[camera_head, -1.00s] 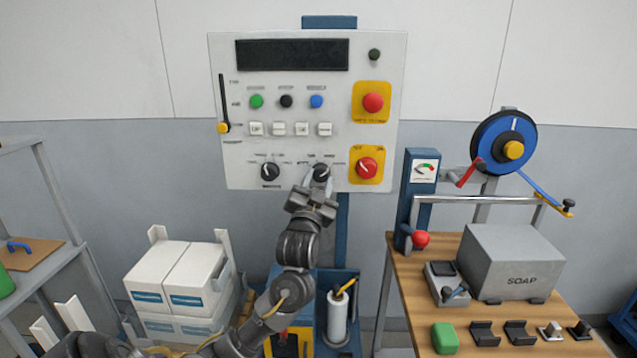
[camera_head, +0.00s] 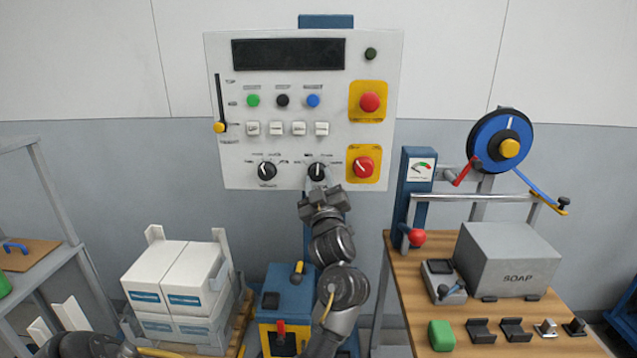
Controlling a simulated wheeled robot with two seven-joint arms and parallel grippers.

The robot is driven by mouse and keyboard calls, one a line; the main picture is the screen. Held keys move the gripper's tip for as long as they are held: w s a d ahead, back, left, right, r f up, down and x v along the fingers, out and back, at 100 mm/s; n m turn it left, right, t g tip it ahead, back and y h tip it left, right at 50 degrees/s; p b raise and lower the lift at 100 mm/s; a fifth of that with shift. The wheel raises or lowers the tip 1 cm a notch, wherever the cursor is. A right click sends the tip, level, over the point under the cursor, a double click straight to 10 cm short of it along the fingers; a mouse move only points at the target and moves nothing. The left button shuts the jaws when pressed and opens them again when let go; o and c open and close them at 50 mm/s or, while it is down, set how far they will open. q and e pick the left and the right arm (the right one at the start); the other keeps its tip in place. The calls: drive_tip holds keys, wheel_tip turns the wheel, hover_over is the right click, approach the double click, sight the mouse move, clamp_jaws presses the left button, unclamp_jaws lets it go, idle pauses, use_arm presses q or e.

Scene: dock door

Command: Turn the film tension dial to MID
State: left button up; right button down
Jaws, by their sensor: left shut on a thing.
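The left dial (camera_head: 267,171) stands free. The right dial (camera_head: 317,171) has my left gripper (camera_head: 311,184) at its lower edge, shut on it. The white mark on the right dial looks about upright. The printing around both dials is too small to read, so I cannot tell by label which is film tension. My left arm rises from below, and its fingers hide part of the dial's lower side. My right gripper is not in view.
A red rotary switch (camera_head: 363,167) on a yellow plate sits close right of the held dial. A row of white buttons (camera_head: 299,129) and a slider (camera_head: 220,127) are above and left. White boxes (camera_head: 160,277) stand lower left; a wooden bench (camera_head: 410,290) stands right.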

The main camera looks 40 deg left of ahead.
use_arm(q)
drive_tip(key=shift+w+d+r+n+g+y, duration=0.15)
drive_tip(key=shift+n+g, duration=0.45)
drive_tip(key=shift+n, duration=0.85)
drive_tip(key=shift+d+n+g+y, duration=0.15)
drive_tip(key=shift+n+g, duration=0.45)
drive_tip(key=shift+n, duration=0.85)
drive_tip(key=shift+a, duration=0.1)
drive_tip(key=o, duration=1)
